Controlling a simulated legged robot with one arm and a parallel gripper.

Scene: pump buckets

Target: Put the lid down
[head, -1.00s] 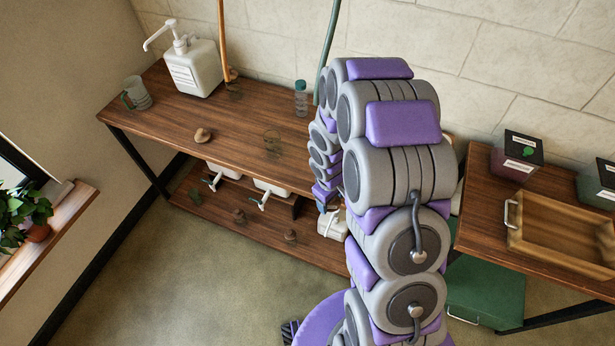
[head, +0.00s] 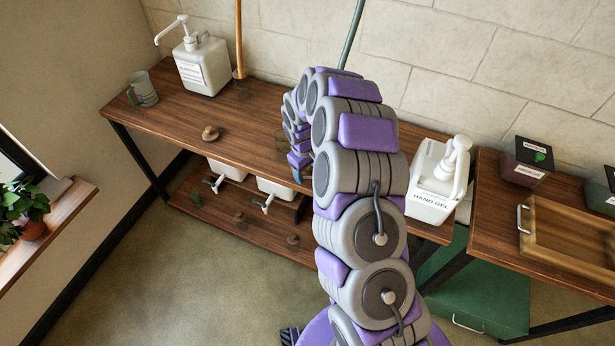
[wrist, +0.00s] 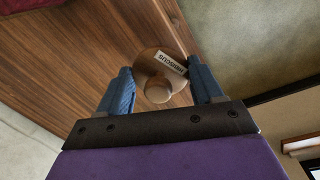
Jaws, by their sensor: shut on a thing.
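A round brown lid (wrist: 149,60) with a knob and a white label reading HIBISCUS shows in the wrist view. It lies between the two blue fingers of my gripper (wrist: 162,75), which is shut on it. Wood planks show behind the lid, close to an edge with floor beyond. I cannot tell whether the lid touches the wood. In the head view my gripper (head: 298,174) is low by the front edge of the wooden table (head: 165,110), and the lid is hidden there.
A similar small brown piece (head: 210,133) sits on the tabletop. A pump bottle (head: 203,66) and a mug (head: 143,89) stand at the left. A hand gel bottle (head: 428,200) stands right of my arm. A wooden tray (head: 570,235) lies on the right table.

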